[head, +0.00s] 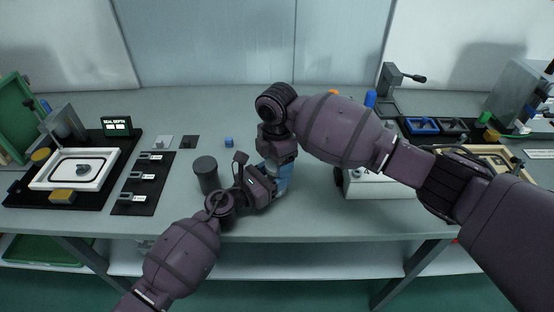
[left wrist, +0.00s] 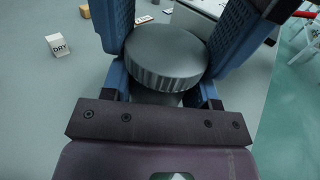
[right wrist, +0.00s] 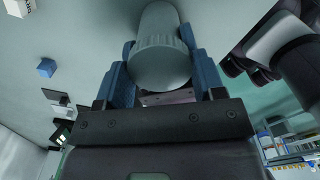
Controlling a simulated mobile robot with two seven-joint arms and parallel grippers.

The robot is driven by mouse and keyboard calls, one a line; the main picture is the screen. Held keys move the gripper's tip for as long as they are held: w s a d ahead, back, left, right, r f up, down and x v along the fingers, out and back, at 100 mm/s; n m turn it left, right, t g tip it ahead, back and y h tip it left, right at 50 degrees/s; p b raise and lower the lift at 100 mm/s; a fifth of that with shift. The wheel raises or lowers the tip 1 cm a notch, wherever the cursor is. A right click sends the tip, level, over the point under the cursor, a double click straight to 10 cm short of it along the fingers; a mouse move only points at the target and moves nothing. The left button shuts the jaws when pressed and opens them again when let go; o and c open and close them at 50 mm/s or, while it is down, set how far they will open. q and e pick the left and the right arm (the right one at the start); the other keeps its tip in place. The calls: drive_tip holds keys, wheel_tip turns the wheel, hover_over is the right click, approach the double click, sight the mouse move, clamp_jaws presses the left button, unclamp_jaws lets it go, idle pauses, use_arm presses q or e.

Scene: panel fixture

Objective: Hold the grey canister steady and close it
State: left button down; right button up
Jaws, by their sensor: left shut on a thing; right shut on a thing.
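My left gripper (head: 266,184) reaches in low from the left. In the left wrist view, a dark grey ribbed lid (left wrist: 168,50) shows between its blue fingers, and the part below it is mostly hidden. My right gripper (head: 282,178) points down right beside the left one. In the right wrist view its blue fingers are shut on the grey canister (right wrist: 160,62), whose ribbed round end faces the camera and paler body runs beyond. In the head view the grippers cover most of the canister. I cannot tell whether its lid is fully seated.
A dark grey cylinder (head: 206,173) stands on the table just left of the grippers. A small blue cube (head: 229,141) lies behind it. A black board (head: 146,182) is further left. A white box (head: 378,185) stands to the right, under my right arm.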

idle(0.8)
drive_tip(key=o, duration=1)
drive_tip(key=shift+r, duration=2.3)
drive_tip(key=shift+c, duration=0.3)
